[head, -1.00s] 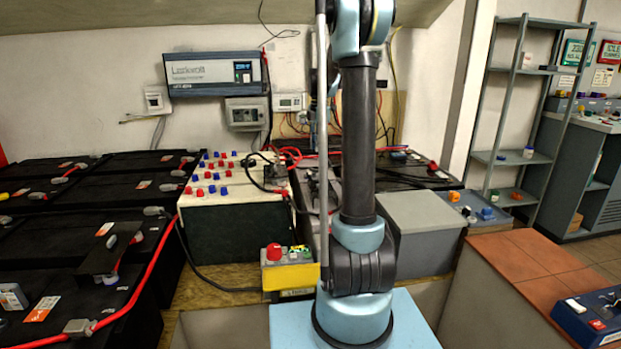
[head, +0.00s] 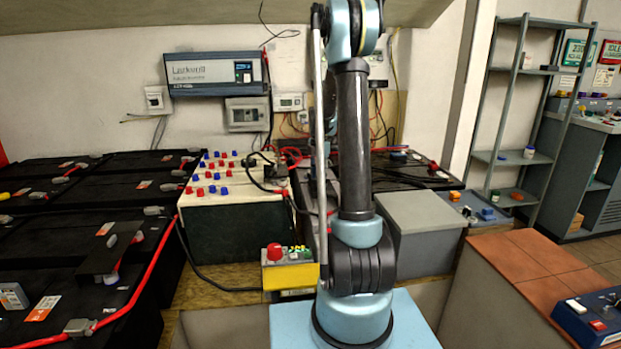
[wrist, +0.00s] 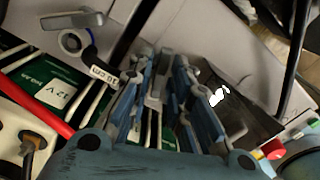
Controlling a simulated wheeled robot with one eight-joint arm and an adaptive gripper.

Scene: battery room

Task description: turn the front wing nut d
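My gripper (wrist: 160,75) shows in the wrist view with its two blue fingers apart. Green battery casing with white stripes shows between them. A grey metal piece (wrist: 156,88) also lies in the gap; I cannot tell whether it is a wing nut or whether the fingers touch it. No letter marks a wing nut d that I can read. In the head view my arm hides the gripper and the place behind it.
In the head view, a cream box with red and blue knobs (head: 235,212) and a grey box (head: 422,225) flank my arm.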

